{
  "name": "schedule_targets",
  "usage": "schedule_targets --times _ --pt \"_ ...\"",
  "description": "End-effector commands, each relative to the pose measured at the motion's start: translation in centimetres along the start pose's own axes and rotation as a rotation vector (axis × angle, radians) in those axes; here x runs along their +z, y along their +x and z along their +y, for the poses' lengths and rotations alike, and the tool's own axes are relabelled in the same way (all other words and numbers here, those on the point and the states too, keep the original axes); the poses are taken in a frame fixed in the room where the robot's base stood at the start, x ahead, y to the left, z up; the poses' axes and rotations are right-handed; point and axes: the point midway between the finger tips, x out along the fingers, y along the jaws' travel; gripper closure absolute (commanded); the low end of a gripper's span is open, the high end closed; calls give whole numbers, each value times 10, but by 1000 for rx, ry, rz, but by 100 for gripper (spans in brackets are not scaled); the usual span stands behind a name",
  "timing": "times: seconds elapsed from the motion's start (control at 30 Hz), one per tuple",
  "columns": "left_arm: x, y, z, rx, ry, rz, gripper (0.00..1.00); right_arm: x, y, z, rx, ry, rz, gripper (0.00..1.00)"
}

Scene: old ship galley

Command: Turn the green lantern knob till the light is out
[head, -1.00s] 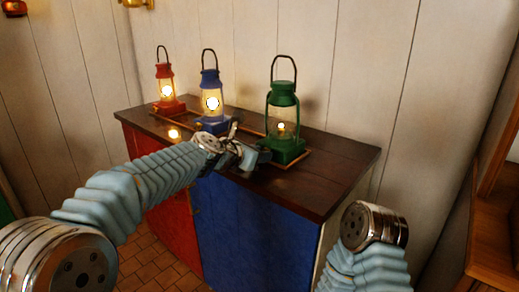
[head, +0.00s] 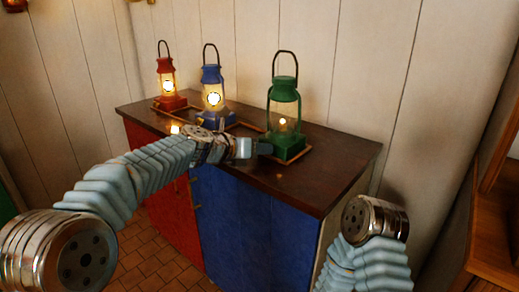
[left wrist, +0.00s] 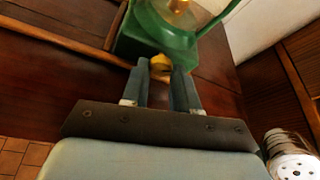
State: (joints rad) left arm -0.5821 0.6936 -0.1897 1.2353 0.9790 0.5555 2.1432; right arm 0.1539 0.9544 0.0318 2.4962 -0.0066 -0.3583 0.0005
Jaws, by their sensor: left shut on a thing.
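The green lantern (head: 285,88) stands at the right end of the row on the cabinet top. A small flame glows in its glass, weaker than the lights of the other two lanterns. My left gripper (head: 263,148) reaches in from the left to the front left of its green base. In the left wrist view the left gripper (left wrist: 160,72) is shut on the brass-coloured knob (left wrist: 160,62), one finger on each side. The green lantern (left wrist: 160,30) fills the top of that view. The knob is hidden in the head view. My right gripper is not in view.
The blue lantern (head: 211,76) and the red lantern (head: 166,66) stand brightly lit to the left. The dark wooden cabinet top (head: 325,175) is bare to the right and front. A panelled wall (head: 350,50) rises close behind. Wooden furniture (head: 495,225) stands at far right.

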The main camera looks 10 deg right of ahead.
Motion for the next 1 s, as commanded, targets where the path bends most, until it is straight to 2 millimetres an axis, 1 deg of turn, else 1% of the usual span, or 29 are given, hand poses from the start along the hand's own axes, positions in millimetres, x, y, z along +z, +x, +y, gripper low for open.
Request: schedule_targets --times 0.2,0.23,0.4,0.67,0.77,0.87,1.0 --pt "0 0 0 1 0 0 100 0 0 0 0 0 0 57" --pt "0 0 0 1 1 0 70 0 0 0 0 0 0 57" --pt "0 0 0 1 1 0 45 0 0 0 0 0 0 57" --pt "0 0 0 1 1 0 45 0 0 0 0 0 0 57" --pt "0 -6 0 1 1 -1 45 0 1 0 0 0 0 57" --pt "1 -21 1 2 1 -3 45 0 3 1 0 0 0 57" --pt "0 -54 1 2 1 -4 45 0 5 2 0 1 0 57"
